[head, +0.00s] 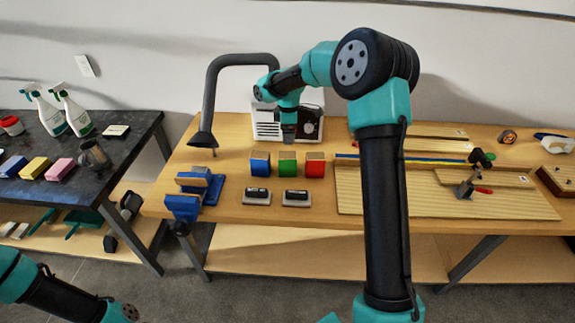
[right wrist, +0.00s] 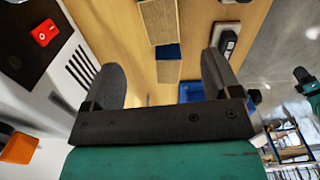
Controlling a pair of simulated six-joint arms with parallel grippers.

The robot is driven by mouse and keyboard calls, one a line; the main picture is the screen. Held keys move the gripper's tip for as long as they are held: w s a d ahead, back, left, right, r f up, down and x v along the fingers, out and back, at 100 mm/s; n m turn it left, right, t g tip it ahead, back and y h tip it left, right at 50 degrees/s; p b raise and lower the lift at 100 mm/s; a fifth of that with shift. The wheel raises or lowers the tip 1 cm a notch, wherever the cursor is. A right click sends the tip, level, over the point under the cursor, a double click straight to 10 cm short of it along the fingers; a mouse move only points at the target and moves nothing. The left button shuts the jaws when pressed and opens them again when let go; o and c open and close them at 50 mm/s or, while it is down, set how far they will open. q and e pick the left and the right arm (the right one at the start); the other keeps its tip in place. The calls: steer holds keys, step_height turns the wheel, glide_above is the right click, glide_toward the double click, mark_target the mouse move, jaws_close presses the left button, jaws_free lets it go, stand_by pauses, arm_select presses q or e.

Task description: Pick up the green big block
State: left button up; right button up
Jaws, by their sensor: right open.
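The green big block (head: 288,165) stands on the wooden workbench, between the blue block (head: 260,164) and the red block (head: 315,166). Each block has a bare wood top. My right gripper (head: 289,133) is above and behind the green block, apart from it. In the right wrist view my right gripper (right wrist: 161,62) is open and empty, its two fingers spread wide. Beyond them are a wood-topped block with a blue side (right wrist: 168,70) and another wood top (right wrist: 158,20), whose side colour is hidden. My left arm shows at lower left, its gripper out of view.
A white machine (head: 268,124) stands close behind the blocks. Two dark-topped erasers (head: 257,197) lie in front. A blue vise (head: 183,207) and a grey suction arm (head: 205,110) are at left. Wooden boards (head: 440,192) lie at right, partly behind my right arm.

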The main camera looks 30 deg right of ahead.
mark_target(287, 155)
step_height(287, 155, down, 6)
steer(key=shift+f, duration=0.15)
stand_by(0.3)
steer(key=shift+a+f, duration=0.15)
steer(key=shift+f, duration=2.45)
steer(key=c, duration=1.1)
steer(key=shift+w+r, duration=0.1)
steer(key=shift+r, duration=0.05)
step_height(287, 155, up, 10)
steer(key=shift+f, duration=0.1)
